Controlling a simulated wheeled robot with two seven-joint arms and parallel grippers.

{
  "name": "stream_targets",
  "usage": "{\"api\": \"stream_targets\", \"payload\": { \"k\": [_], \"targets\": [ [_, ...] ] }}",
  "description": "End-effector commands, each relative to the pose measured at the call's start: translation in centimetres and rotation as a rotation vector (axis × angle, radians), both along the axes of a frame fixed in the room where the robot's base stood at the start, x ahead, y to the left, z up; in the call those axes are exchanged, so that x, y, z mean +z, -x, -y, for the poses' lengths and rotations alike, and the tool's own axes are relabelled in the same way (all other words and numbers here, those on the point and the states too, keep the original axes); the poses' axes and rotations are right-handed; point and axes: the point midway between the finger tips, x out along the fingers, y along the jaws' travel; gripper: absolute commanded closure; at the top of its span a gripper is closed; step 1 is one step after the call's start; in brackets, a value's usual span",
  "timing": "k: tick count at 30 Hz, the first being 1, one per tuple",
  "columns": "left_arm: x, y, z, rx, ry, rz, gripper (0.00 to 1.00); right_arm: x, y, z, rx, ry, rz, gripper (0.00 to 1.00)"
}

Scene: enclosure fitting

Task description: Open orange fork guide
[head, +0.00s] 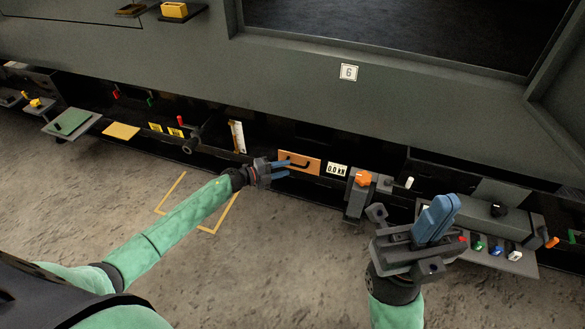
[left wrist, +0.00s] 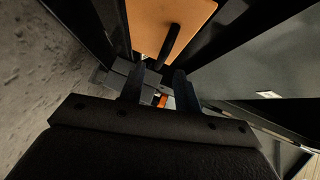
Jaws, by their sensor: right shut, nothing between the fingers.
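The orange panel (head: 314,168) with a dark bar handle (head: 301,164) is set in the low black front of the enclosure, and looks shut. In the left wrist view the orange panel (left wrist: 145,18) and its handle (left wrist: 171,44) are just beyond my fingertips. My left gripper (head: 285,169) has its two blue fingers apart in front of the panel's left part. The left gripper also shows in the left wrist view (left wrist: 158,80), with a gap between its fingers. I cannot tell whether it touches the handle. My right gripper (head: 447,203) is shut and empty, raised well to the right.
A white "0.0 kN" label (head: 337,169) and an orange knob (head: 363,178) on a grey block are right of the panel. A shelf (head: 515,263) with several coloured switches lies beyond my right gripper. Yellow lines (head: 223,215) mark the bare floor in front.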

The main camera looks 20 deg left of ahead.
Motion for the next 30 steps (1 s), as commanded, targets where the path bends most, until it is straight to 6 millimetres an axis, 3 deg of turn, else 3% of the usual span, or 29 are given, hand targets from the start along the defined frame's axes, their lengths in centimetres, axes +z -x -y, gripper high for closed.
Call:
{"api": "stream_targets", "payload": {
  "k": [9, 20, 25, 30],
  "targets": [
    [-0.6, -2.5, 2.7, 0.002, -0.001, 0.001, 0.67, -1.2, -0.1, -0.3, -0.007, 0.02, -0.006, 1.0],
    [-0.6, -2.9, 3.1, 0.002, -0.001, 0.001, 0.67, -1.3, -0.1, -0.3, -0.008, 0.022, -0.01, 1.0],
    [-0.6, -2.8, 3.1, 0.002, 0.0, 0.0, 0.97, -1.3, -0.1, -0.3, -0.008, 0.022, -0.01, 1.0],
    [-0.6, -2.8, 3.1, 0.002, 0.0, 0.0, 1.0, -1.3, -0.1, -0.3, -0.008, 0.022, -0.01, 1.0]
  ]
}}
